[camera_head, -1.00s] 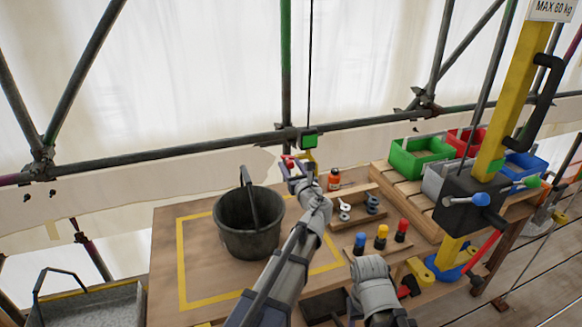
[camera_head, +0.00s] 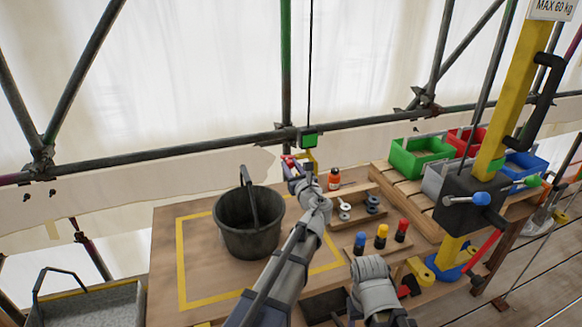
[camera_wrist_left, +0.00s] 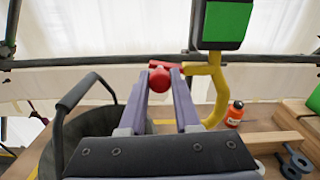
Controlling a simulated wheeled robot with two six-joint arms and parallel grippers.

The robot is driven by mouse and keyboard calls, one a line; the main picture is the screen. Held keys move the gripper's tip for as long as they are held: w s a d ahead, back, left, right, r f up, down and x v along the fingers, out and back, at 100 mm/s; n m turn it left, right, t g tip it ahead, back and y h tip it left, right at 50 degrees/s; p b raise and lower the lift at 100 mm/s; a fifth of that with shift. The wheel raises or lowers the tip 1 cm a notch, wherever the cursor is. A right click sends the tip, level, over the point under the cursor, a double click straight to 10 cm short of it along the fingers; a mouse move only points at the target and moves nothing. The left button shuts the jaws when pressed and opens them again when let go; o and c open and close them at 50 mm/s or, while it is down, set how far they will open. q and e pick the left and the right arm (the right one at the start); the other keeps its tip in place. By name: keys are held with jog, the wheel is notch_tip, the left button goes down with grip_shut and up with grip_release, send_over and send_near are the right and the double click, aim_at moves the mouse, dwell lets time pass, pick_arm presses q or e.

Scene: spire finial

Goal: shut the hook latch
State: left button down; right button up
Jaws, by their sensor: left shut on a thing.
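The yellow hook (camera_head: 311,160) hangs from a cable under a green-faced block (camera_head: 309,141), above the back of the table. In the left wrist view the hook (camera_wrist_left: 219,92) curves down at the right of my fingers. Its red latch (camera_wrist_left: 185,67) sticks out to the left from the hook's upper part, with a round red knob (camera_wrist_left: 159,80) at its end. My left gripper (camera_head: 291,163) is shut on the red knob, its two fingers on either side of it. The latch is small in the head view and partly hidden by the gripper. My right gripper is not in view.
A black bucket (camera_head: 249,240) with its handle up stands left of my left arm. An orange bottle (camera_head: 334,180) and a wooden tray (camera_head: 365,190) with metal parts are right of the hook. A scaffold tube (camera_head: 200,150) runs behind. Coloured bins stand at the right.

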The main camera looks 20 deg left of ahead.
pick_arm(q)
jog(key=n, duration=0.1)
jog(key=f+n+b, duration=0.1)
jog(key=n, duration=0.1)
jog(key=f+n, duration=0.1)
jog(key=n, duration=0.1)
jog(key=shift+d+b, duration=0.1)
jog(key=shift+b, duration=0.25)
jog(key=d+f+n+b, duration=0.1)
jog(key=n, duration=0.4)
jog(key=w+d+n, duration=0.1)
jog(key=n, duration=0.4)
jog(key=w+d+f+n+b, duration=0.1)
jog(key=n, duration=0.4)
jog(key=shift+w+d+f+b, duration=0.1)
jog(key=shift+w+f+b, duration=0.05)
jog(key=shift+f+b, duration=0.2)
jog(key=c, duration=0.6)
grip_release()
